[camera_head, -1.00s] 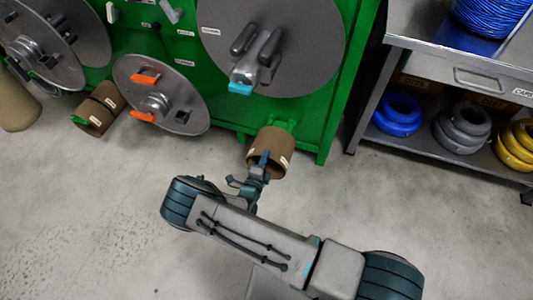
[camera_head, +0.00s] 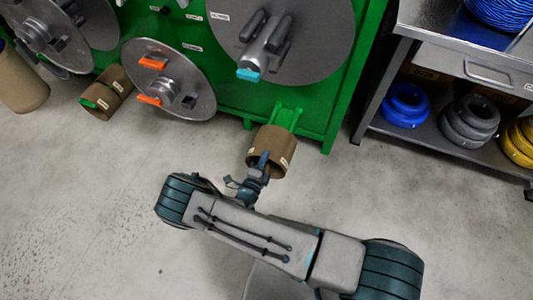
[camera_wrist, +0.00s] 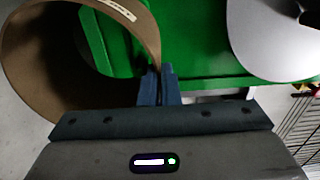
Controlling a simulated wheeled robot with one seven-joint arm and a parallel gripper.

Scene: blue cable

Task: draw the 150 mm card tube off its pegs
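The brown card tube (camera_head: 272,158) is at the foot of the green machine, with pale labels on its rim. Green pegs (camera_head: 287,116) run from the machine to its back end; how far they still reach inside is not clear. My gripper (camera_head: 262,162) is at the tube's near rim. In the wrist view the two fingers (camera_wrist: 157,84) are close together with the wall of the tube (camera_wrist: 45,72) pinched between them. The green peg (camera_wrist: 96,42) shows through the tube's opening there.
Another brown tube (camera_head: 117,79) sits on a green peg at the left, and a larger one (camera_head: 22,88) stands beyond. Metal discs (camera_head: 283,40) hang above. A shelf (camera_head: 440,147) with cable coils is at the right. The floor in front is clear.

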